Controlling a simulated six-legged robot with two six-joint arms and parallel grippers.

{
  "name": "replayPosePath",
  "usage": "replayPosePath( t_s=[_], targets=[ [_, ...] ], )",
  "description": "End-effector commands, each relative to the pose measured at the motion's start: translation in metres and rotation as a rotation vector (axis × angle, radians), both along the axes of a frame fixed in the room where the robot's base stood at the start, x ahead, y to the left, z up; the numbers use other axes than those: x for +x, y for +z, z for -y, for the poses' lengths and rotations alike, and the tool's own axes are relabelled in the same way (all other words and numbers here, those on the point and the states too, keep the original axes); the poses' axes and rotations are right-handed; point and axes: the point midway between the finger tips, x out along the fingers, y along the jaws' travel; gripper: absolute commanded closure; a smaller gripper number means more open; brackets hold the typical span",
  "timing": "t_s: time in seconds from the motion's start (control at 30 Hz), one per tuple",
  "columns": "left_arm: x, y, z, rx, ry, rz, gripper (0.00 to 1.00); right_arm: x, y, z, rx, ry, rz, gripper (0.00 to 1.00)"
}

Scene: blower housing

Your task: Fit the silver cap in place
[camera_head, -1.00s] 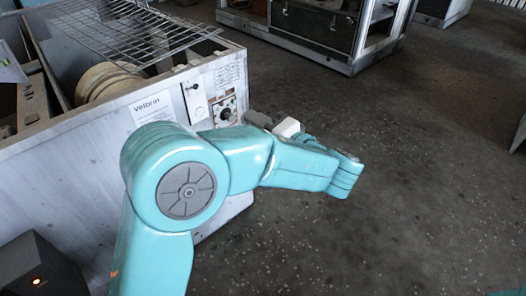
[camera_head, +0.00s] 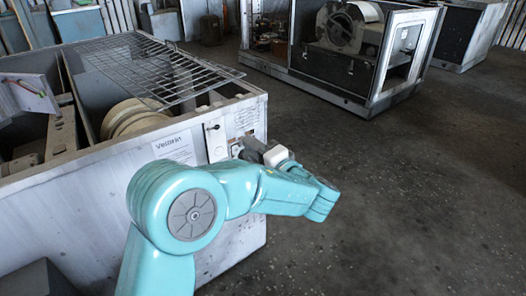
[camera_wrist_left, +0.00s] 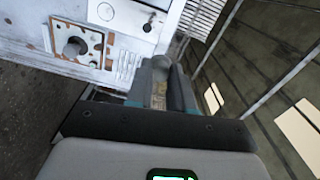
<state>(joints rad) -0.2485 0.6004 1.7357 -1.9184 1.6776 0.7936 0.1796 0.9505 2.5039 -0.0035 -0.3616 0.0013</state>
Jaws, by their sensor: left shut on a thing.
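My left gripper (camera_head: 254,147) is at the front face of the grey metal blower housing (camera_head: 190,170), by its right end. In the left wrist view its fingers (camera_wrist_left: 164,82) are shut on a rounded grey piece (camera_wrist_left: 161,62), which looks like the silver cap. The fingers hide part of it. A square plate with a round dark hole (camera_wrist_left: 76,46) is on the housing face, to the left of the held piece and apart from it in that view. In the head view, my gripper covers most of this plate. My right gripper is not in view.
A wire rack (camera_head: 160,68) lies over the housing's open top, above a cream-coloured drum (camera_head: 132,118). A knob or latch (camera_head: 213,128) is on the front face. Another open machine (camera_head: 340,50) stands at the back. The floor on the right (camera_head: 420,200) is clear.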

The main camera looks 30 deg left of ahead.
Motion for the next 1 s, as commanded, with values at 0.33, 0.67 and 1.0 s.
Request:
replayPosePath(
  t_s=[0.33, 0.67, 1.0],
  targets=[
    [0.017, 0.0, -0.044, -0.001, 0.003, -0.002, 1.0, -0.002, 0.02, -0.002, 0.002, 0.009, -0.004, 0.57],
    [0.034, -0.007, -0.084, -0.001, 0.003, -0.001, 1.0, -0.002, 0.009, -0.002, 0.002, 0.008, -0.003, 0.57],
    [0.049, -0.008, -0.119, 0.0, 0.002, 0.0, 1.0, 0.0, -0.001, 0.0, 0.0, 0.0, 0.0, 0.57]
  ],
)
